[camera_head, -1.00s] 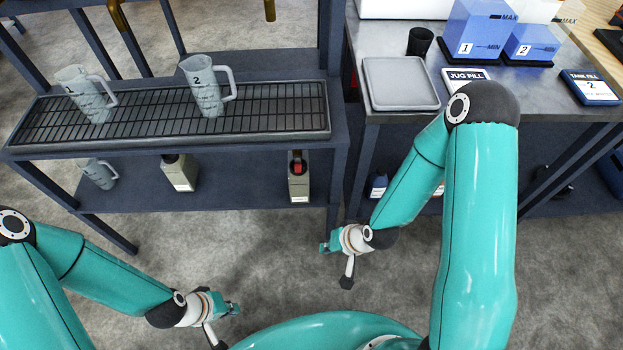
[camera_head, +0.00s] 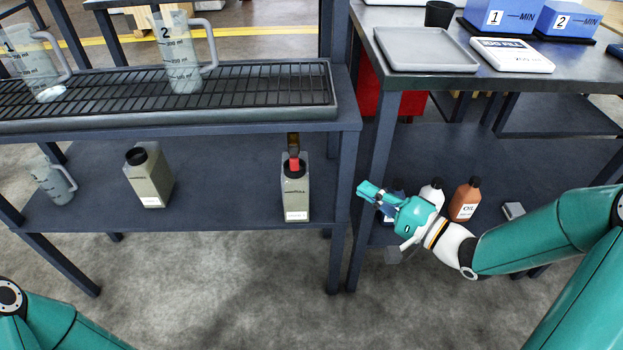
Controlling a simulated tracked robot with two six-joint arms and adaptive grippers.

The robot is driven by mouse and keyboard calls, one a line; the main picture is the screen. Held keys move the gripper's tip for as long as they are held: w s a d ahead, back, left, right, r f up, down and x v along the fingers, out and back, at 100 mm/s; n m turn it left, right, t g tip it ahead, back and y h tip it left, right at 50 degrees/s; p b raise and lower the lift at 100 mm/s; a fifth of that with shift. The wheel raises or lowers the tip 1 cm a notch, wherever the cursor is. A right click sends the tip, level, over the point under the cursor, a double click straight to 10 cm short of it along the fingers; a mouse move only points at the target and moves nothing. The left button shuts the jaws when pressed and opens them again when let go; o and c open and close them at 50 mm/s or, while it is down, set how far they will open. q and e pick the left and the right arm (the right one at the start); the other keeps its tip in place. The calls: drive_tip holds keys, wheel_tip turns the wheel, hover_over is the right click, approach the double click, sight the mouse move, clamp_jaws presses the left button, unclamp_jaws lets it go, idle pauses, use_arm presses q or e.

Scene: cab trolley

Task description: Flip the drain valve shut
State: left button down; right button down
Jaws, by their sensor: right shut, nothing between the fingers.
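The drain valve shows as a red lever (camera_head: 295,163) below a short brass fitting (camera_head: 293,141), under the right end of the drip tray (camera_head: 230,112). It is just above the mouth of a grey-beige bottle (camera_head: 295,200) on the lower shelf. The lever hangs down in front; whether the valve is open or shut is too small to tell. My right gripper (camera_head: 368,192) is shut and empty, pointing left, to the right of the bottle and apart from the lever. My left gripper is out of view; only my left arm shows at the lower left.
Jugs 1 (camera_head: 33,68) and 2 (camera_head: 181,60) stand on the drip tray. Another jug (camera_head: 52,180) and a second beige bottle (camera_head: 148,178) are on the lower shelf. Rack and bench legs (camera_head: 372,175) stand near my right gripper. Small bottles (camera_head: 465,200) are behind it.

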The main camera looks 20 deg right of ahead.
drive_tip(key=b, duration=0.3)
approach(294, 158)
drive_tip(key=w+d+f, duration=0.2)
drive_tip(key=w, duration=0.3)
drive_tip(key=shift+w+a+b, duration=0.2)
drive_tip(key=shift+w+a, duration=0.15)
drive_tip(key=shift+a, duration=0.6)
drive_tip(key=shift+w+a+b, duration=0.2)
drive_tip(key=shift+w+a, duration=0.1)
drive_tip(key=shift+a, duration=0.65)
